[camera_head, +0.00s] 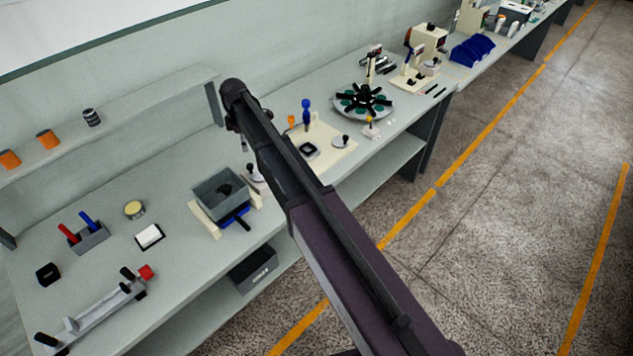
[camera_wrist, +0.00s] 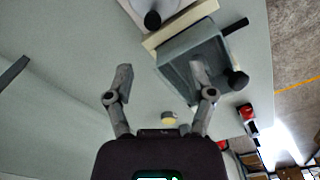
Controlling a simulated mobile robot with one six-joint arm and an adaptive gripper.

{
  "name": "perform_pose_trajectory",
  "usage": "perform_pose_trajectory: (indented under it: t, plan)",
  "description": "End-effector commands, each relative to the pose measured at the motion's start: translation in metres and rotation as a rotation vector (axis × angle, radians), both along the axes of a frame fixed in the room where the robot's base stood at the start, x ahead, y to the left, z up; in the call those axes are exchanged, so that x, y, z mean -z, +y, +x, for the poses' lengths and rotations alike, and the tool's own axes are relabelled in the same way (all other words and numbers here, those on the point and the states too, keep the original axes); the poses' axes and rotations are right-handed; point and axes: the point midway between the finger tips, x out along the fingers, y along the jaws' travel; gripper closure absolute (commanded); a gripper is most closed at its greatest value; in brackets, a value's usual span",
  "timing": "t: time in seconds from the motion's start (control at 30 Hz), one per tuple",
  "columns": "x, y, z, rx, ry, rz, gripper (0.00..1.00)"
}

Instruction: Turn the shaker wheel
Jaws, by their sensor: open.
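The shaker appears to be an open grey box (camera_head: 222,187) on cream rails, with a dark shape inside. Beside it a pale disc with a black knob (camera_head: 253,173), likely the wheel, is partly hidden by my arm. In the wrist view the grey box (camera_wrist: 190,62) is at upper right, behind my right finger. The pale disc (camera_wrist: 134,8) is cut by the top edge, its black knob toward the lower side. My gripper (camera_wrist: 161,82) is open, with nothing between the fingers. In the head view its fingers are mostly hidden.
The bench holds a holder with red and blue handles (camera_head: 90,238), a white block (camera_head: 149,236), a yellow-topped round tin (camera_head: 134,209) and a grey fixture (camera_head: 95,310). A wall shelf (camera_head: 110,122) runs behind. Farther right is a round carousel (camera_head: 364,102).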

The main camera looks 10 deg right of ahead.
Motion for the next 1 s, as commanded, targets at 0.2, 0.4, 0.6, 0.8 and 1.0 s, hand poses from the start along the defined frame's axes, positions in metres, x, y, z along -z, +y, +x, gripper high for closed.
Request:
perform_pose_trajectory:
  t: [0.2, 0.4, 0.6, 0.8, 1.0]
  plan:
    - [-0.02, 0.0, 0.0, 0.0, 0.0, 0.0, 0.3]
    - [-0.013, -0.018, -0.015, 0.077, 0.0, 0.0, 0.3]
    - [-0.007, -0.039, -0.031, 0.179, 0.0, 0.0, 0.3]
    - [-0.001, -0.06, -0.048, 0.288, 0.0, 0.0, 0.3]
    - [0.004, -0.081, -0.067, 0.397, 0.0, 0.0, 0.3]
